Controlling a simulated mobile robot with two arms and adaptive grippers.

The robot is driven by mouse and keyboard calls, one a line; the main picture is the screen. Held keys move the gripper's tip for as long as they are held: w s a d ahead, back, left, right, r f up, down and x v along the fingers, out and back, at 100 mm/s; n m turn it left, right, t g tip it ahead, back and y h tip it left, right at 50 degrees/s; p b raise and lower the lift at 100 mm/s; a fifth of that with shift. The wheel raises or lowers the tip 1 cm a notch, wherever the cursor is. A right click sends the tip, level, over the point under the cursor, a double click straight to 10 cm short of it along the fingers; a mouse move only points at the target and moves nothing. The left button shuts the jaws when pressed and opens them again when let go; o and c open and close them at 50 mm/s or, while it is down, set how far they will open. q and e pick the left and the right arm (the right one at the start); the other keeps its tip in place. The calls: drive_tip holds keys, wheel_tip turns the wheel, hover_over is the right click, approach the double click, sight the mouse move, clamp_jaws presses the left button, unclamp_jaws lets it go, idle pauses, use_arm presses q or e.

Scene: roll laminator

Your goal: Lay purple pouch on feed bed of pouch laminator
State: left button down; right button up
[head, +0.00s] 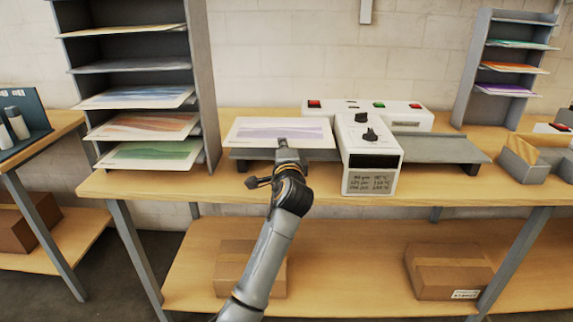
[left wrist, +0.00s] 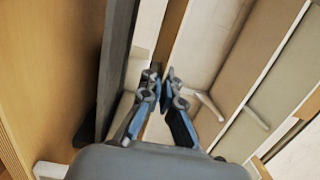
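The purple pouch (head: 280,132), a white sheet with a pale purple band, is level at the left side of the pouch laminator (head: 371,152). It is over the grey feed bed (head: 243,155) and covers most of it. I cannot tell whether it rests fully on the bed. My left gripper (head: 284,142) is at the pouch's front edge, near its middle. In the left wrist view the fingertips (left wrist: 162,76) are close together with a narrow gap. Whether they pinch the pouch is unclear. My right gripper is out of view.
A rack (head: 205,85) with several sheets stands on the left of the table. A smaller rack (head: 466,75) stands at the right. Grey bins (head: 522,166) are at the right edge. The grey exit bed (head: 435,150) is empty. Cardboard boxes (head: 447,270) lie on the lower shelf.

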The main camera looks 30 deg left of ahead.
use_arm(q)
drive_tip(key=w+f, duration=0.1)
drive_tip(key=f, duration=0.1)
drive_tip(key=w+f, duration=0.1)
drive_tip(key=f, duration=0.1)
drive_tip(key=w+f, duration=0.1)
drive_tip(key=f, duration=0.1)
drive_tip(key=shift+a+f+b, duration=0.3)
drive_tip(key=shift+a+b, duration=0.05)
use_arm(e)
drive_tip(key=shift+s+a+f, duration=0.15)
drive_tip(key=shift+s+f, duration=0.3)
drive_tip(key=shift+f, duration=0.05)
use_arm(q)
drive_tip(key=shift+f, duration=0.15)
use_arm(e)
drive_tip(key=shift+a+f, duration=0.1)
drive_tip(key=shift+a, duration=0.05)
use_arm(q)
drive_tip(key=c, duration=2)
unclamp_jaws()
drive_tip(key=shift+f, duration=0.1)
drive_tip(key=shift+c, duration=0.2)
drive_tip(key=o, duration=0.5)
